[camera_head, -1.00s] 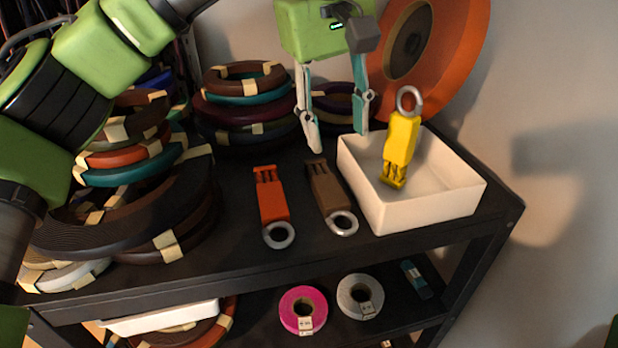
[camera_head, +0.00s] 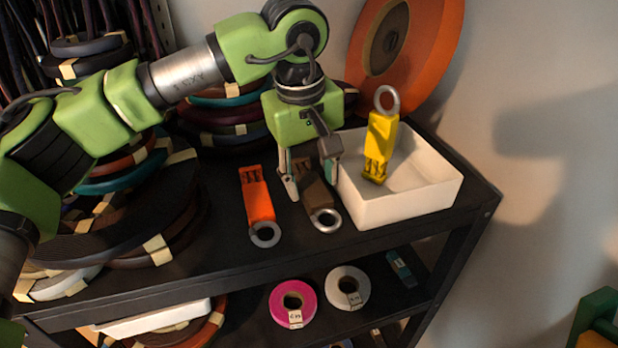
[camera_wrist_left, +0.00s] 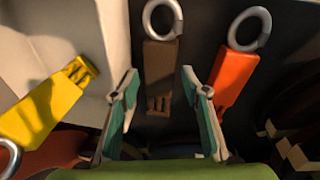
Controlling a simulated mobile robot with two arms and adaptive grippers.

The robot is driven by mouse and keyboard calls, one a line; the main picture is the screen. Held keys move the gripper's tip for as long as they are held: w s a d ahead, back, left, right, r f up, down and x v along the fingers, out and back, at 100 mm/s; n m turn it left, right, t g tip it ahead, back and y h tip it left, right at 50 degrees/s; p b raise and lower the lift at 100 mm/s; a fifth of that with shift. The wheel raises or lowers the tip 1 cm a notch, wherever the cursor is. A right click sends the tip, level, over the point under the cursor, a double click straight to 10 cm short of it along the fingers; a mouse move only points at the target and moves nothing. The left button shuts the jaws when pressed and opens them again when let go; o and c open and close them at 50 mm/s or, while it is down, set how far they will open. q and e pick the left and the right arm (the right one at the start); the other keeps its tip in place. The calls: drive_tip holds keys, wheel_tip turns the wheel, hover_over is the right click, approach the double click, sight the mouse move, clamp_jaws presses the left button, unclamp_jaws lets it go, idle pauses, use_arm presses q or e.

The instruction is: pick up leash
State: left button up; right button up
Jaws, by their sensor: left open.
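A brown leash (camera_head: 314,195) with a metal ring lies flat on the black shelf top. My left gripper (camera_head: 310,186) is open right above it, one finger on each side in the head view. In the left wrist view the brown leash (camera_wrist_left: 161,68) shows ahead between the open fingertips (camera_wrist_left: 160,78); whether they touch it I cannot tell. An orange leash (camera_head: 258,200) with a ring lies to its left. A yellow leash (camera_head: 380,140) with a ring is upright in the white tray to the right. My right gripper is not seen.
The white tray (camera_head: 420,205) stands close to the right of the brown leash. Stacks of coiled cords (camera_head: 155,200) fill the left side and back. An orange disc (camera_head: 433,60) leans behind. Pink (camera_head: 278,305) and white (camera_head: 335,287) rolls lie on the lower shelf.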

use_arm(q)
drive_tip(key=shift+w+f, duration=0.15)
drive_tip(key=shift+f, duration=0.55)
drive_tip(key=c, duration=1)
drive_tip(key=shift+r, duration=0.1)
